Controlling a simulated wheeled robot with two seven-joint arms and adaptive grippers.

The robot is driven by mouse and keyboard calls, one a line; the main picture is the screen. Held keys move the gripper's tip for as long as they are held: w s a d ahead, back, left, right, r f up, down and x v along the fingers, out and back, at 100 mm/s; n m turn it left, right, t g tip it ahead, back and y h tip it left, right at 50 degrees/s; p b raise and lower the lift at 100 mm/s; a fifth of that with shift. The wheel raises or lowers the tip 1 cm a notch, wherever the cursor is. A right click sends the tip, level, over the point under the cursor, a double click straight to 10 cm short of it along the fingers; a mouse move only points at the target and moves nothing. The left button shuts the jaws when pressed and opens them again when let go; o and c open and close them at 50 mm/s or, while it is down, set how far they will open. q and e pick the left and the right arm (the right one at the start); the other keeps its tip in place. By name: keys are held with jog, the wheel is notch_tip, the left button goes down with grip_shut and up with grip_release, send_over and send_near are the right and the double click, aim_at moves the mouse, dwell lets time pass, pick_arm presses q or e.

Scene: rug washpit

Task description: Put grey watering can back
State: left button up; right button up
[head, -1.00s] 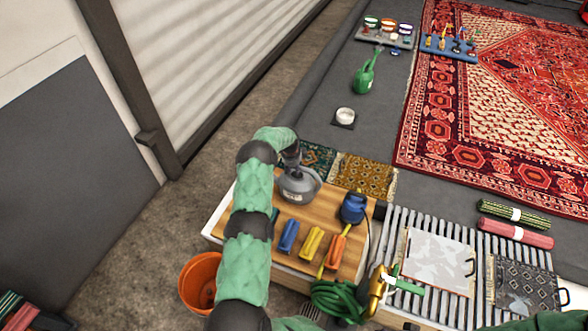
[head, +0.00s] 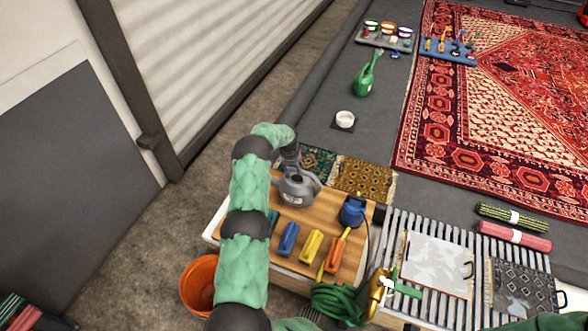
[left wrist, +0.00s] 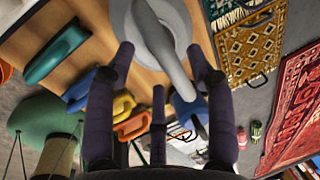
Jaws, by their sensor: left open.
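The grey watering can (head: 298,189) stands on the wooden board (head: 275,255) at its far end, below my left gripper (head: 291,163). In the left wrist view the can (left wrist: 172,40) fills the top middle, with its grey curved part reaching down between the fingers. My left gripper also shows there (left wrist: 162,68), open, its dark fingers on either side of that part. I cannot tell whether any finger touches it. My right gripper is not in view.
Blue (head: 288,239), yellow (head: 311,246) and orange (head: 335,253) tools and a blue device (head: 353,210) share the board. An orange bucket (head: 199,285) stands beside it. A green watering can (head: 366,77) and a white bowl (head: 345,118) stand on the grey floor beyond.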

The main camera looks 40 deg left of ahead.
pick_arm(q)
jog(key=p+v, duration=0.2)
jog(key=v, duration=0.6)
jog(key=shift+r+p, duration=0.2)
jog(key=shift+p, duration=0.1)
jog(key=shift+d, duration=0.1)
jog(key=s+d+f+n+h+p, duration=0.1)
jog(key=s+d+f+n, duration=0.2)
jog(key=d, duration=0.7)
jog(key=s+d+f+n+h, duration=0.1)
jog(key=s+d+f+n, duration=0.15)
jog(key=d, duration=0.65)
jog(key=s+d+f+n+h+p, duration=0.15)
jog(key=s+d, duration=0.25)
jog(key=d, duration=0.6)
jog(key=s+d+r+n+g, duration=0.1)
jog(key=s+d+n, duration=0.3)
jog(key=s+d, duration=0.3)
jog(key=s+d+r+n+g, duration=0.1)
jog(key=s+d+n, duration=0.4)
jog(key=s, duration=0.9)
jog(key=d+h, duration=0.1)
jog(key=d, duration=0.2)
jog(key=shift+s+d+n, duration=0.15)
jog(key=shift+s+n, duration=0.15)
jog(key=shift+s, duration=0.05)
jog(key=shift+r, duration=0.15)
